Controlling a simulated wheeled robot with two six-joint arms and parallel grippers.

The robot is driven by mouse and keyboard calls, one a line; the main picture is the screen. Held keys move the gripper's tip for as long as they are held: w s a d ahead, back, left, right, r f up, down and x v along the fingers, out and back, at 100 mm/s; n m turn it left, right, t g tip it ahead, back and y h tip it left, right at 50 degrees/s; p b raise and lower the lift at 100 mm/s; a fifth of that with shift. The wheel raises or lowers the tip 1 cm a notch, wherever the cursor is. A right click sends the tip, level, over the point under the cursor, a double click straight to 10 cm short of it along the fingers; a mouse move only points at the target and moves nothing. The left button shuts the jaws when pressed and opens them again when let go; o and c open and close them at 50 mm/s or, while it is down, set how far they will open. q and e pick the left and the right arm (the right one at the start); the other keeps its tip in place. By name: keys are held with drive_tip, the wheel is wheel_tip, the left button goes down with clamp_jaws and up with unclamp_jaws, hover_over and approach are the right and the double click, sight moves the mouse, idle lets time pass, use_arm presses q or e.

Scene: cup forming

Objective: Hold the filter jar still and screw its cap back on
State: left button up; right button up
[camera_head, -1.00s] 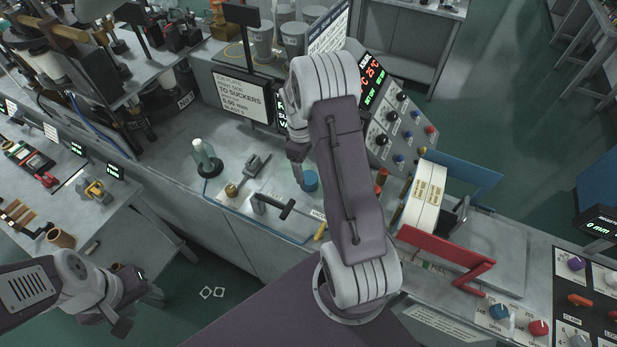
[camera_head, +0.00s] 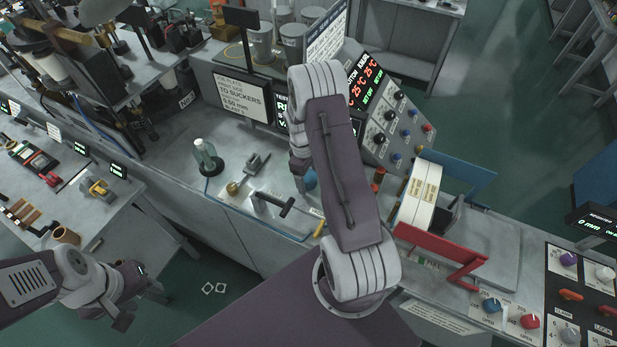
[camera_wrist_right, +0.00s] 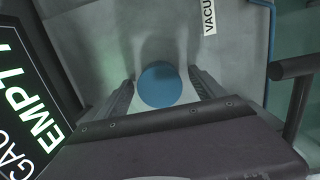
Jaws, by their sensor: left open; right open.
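The clear filter jar (camera_head: 205,155) stands upright in a dark round base on the bench, left of centre in the head view. A round blue cap (camera_head: 310,181) sits on the bench to its right, partly hidden by my right arm. In the right wrist view the cap (camera_wrist_right: 160,84) lies between the fingers of my right gripper (camera_wrist_right: 161,92), which is open, with gaps on both sides. In the head view my right gripper (camera_head: 301,178) points down at the cap. My left gripper (camera_head: 132,303) is open and empty at the lower left, away from the jar.
A black-handled lever (camera_head: 275,204) stands left of the cap. A sign screen (camera_head: 243,97) and a control panel (camera_head: 395,120) rise behind. A red bracket (camera_head: 440,247) is at right.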

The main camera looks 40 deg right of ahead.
sight(309, 175)
drive_tip(key=shift+w, duration=0.1)
drive_tip(key=c, duration=1.4)
drive_tip(key=shift+r, duration=0.1)
drive_tip(key=shift+r+b, duration=0.3)
drive_tip(key=shift+r, duration=0.05)
wheel_tip(309, 175, up, 3)
drive_tip(key=shift+w+f+b, duration=0.1)
drive_tip(key=shift+f+b, duration=0.1)
drive_tip(key=shift+b, duration=0.35)
drive_tip(key=s+a+r+b, duration=0.1)
drive_tip(key=s+a+r, duration=0.1)
drive_tip(key=s, duration=0.1)
drive_tip(key=s+a+r, duration=0.2)
drive_tip(key=s+r, duration=0.1)
drive_tip(key=s+a+r+b, duration=0.1)
drive_tip(key=s+a+r, duration=0.1)
drive_tip(key=s, duration=0.2)
drive_tip(key=shift+a+r+b, duration=0.25)
drive_tip(key=shift+a+b, duration=0.05)
drive_tip(key=shift+b, duration=0.05)
